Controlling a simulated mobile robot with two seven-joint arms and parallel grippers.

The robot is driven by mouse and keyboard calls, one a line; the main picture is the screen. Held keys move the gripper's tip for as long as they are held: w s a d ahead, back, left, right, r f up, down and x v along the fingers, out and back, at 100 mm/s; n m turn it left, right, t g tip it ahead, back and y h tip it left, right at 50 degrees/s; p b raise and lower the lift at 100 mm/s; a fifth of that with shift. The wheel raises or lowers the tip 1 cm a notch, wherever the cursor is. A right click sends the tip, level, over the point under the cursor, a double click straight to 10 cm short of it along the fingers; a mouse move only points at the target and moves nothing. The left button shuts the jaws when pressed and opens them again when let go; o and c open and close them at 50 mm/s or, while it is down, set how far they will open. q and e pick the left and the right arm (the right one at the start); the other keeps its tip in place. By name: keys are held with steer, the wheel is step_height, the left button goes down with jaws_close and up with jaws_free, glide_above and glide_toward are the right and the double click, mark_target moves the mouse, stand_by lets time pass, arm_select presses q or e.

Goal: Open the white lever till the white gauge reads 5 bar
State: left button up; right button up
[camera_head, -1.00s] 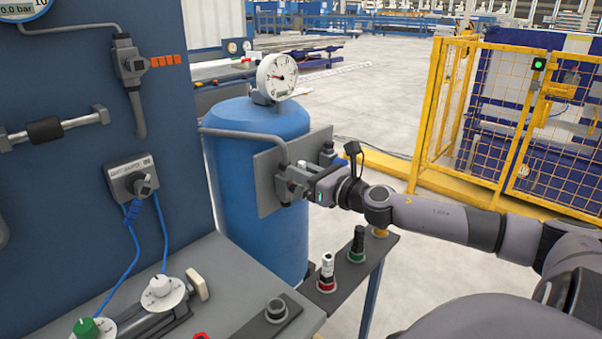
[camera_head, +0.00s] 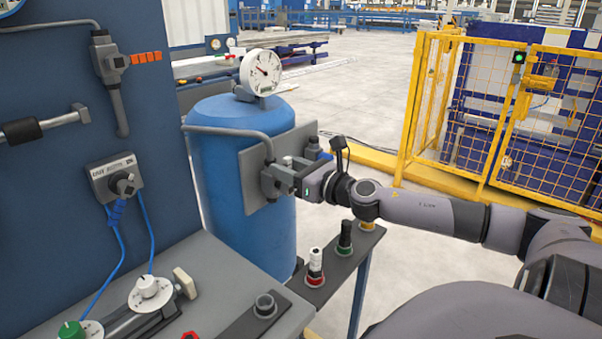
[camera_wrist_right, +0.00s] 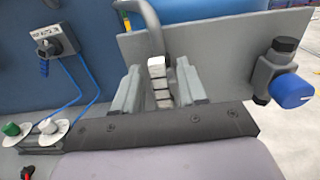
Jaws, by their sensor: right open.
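The white gauge (camera_head: 261,72) is a round dial on top of the blue tank (camera_head: 235,145). Its needle points up and left, but the numbers are too small to read. The white lever (camera_wrist_right: 157,68) shows in the right wrist view, in front of the grey plate (camera_wrist_right: 215,55). My right gripper (camera_wrist_right: 158,88) is open, with one finger on each side of the lever and gaps between. In the head view my right gripper (camera_head: 284,177) is at the plate's valve and hides the lever. My left gripper is not in view.
A blue knob (camera_wrist_right: 292,90) on a black and grey valve is right of the lever. A bench with a white dial (camera_head: 148,287) and a green knob (camera_head: 72,330) is at lower left. A narrow shelf with red (camera_head: 315,267) and green-based (camera_head: 344,238) handles stands below my right arm.

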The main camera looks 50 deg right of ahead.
steer(key=s, duration=0.6)
steer(key=shift+s+d+p, duration=0.25)
steer(key=shift+s+p, duration=0.05)
steer(key=shift+s, duration=0.1)
stand_by(0.3)
stand_by(0.4)
